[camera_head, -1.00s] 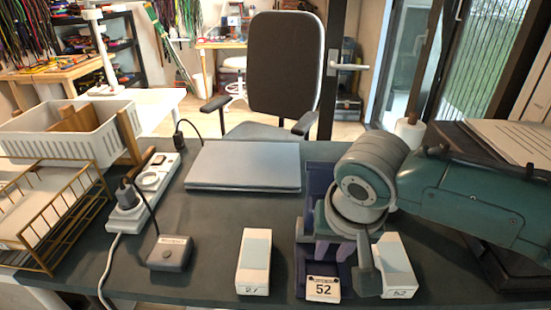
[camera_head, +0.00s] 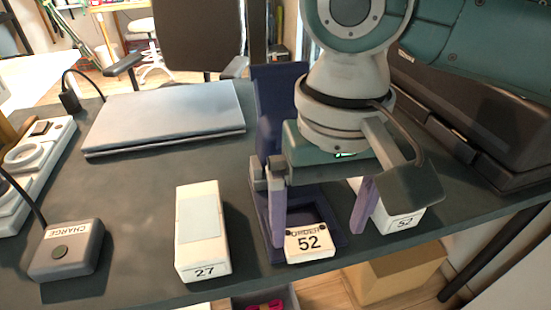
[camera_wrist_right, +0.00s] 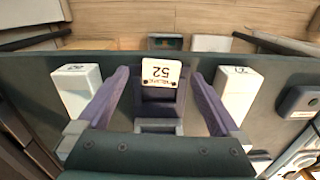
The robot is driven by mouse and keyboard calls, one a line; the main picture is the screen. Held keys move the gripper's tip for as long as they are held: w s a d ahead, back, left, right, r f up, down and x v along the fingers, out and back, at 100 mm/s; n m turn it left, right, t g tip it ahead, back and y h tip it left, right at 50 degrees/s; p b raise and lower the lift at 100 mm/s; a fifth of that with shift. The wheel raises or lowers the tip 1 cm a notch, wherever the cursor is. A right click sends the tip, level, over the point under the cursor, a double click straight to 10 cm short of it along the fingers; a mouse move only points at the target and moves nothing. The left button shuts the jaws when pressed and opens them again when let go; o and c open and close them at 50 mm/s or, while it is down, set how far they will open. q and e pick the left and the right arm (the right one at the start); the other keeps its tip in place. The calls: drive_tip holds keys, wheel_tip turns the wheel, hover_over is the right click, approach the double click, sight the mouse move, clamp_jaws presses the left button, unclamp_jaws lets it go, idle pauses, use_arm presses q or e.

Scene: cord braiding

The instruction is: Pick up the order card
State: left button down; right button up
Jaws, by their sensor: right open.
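The order card (camera_head: 309,243) is a small white card printed "ORDER 52". It stands at the front of a dark purple tray (camera_head: 333,246) near the table's front edge. It also shows upside down in the right wrist view (camera_wrist_right: 161,72). My right gripper (camera_head: 318,234) points down over the tray with its two purple fingers spread wide. In the right wrist view its fingers (camera_wrist_right: 160,75) lie on either side of the card, with gaps between. I cannot tell whether the fingertips reach down to the card's level. My left gripper is not in view.
A white box marked 27 (camera_head: 203,237) stands left of the tray. A white box marked 52 (camera_head: 402,219) stands close on its right, partly behind a finger. A grey charge puck (camera_head: 67,250), a power strip (camera_head: 40,150) and a closed laptop (camera_head: 165,115) lie further left.

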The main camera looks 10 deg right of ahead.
sight(313, 252)
wheel_tip(313, 252, down, 5)
drive_tip(key=shift+w+a+f+b, duration=0.1)
drive_tip(key=shift+b, duration=0.75)
drive_tip(key=c, duration=1.3)
